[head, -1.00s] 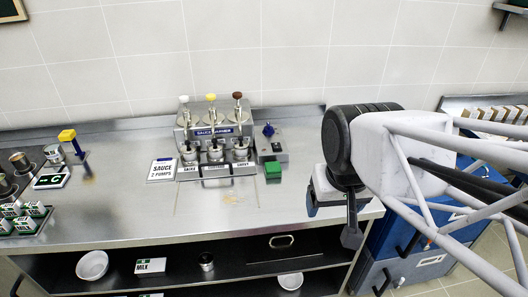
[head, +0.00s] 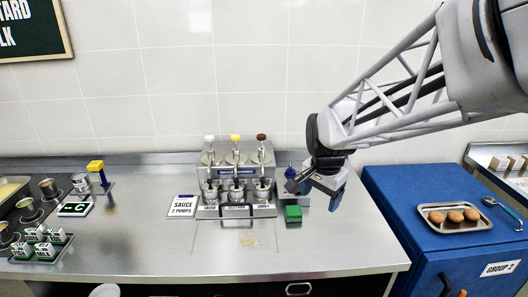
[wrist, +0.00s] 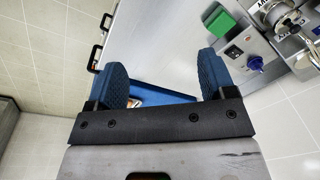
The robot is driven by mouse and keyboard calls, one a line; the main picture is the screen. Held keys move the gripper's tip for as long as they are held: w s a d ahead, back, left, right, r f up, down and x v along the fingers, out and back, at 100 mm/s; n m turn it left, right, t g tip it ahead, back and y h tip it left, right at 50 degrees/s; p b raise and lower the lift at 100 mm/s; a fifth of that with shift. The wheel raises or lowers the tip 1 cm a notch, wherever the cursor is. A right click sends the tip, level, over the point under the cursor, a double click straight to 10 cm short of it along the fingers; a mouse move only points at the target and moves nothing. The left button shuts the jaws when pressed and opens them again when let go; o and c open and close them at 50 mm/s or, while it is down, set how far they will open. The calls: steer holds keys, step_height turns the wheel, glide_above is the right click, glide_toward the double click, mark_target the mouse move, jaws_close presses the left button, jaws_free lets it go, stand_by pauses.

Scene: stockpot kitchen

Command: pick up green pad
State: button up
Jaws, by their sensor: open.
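The green pad (head: 293,213) is a small green block on the steel counter, just right of the sauce pump stand, in the head view. In the wrist view the green pad (wrist: 222,22) lies near the top edge, beyond the right finger and apart from it. My gripper (head: 318,190) is above the counter, up and to the right of the pad in the head view. In the wrist view my gripper (wrist: 165,78) is open, with two blue ridged fingers apart and no object held between them.
The sauce dispenser (head: 236,180) and a sauce sign (head: 182,206) stand left of the pad. A grey box with a blue knob (wrist: 252,62) is close beside it. A blue cabinet (head: 390,208) carries a tray of eggs (head: 435,228). The front counter is clear.

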steer(key=w+a+f+m, duration=0.1)
steer(key=w+f+m, duration=0.5)
steer(key=w, duration=0.6)
steer(key=m+g, duration=0.1)
steer(key=m, duration=0.2)
glide_above(294, 210)
step_height(294, 210, down, 8)
steer(key=shift+w+f, duration=0.1)
steer(key=shift+f, duration=0.1)
steer(key=shift+f, duration=1.15)
steer(key=shift+f, duration=0.15)
steer(key=shift+a+f, duration=0.1)
steer(key=shift+f, duration=2.4)
steer(key=shift+c, duration=0.4)
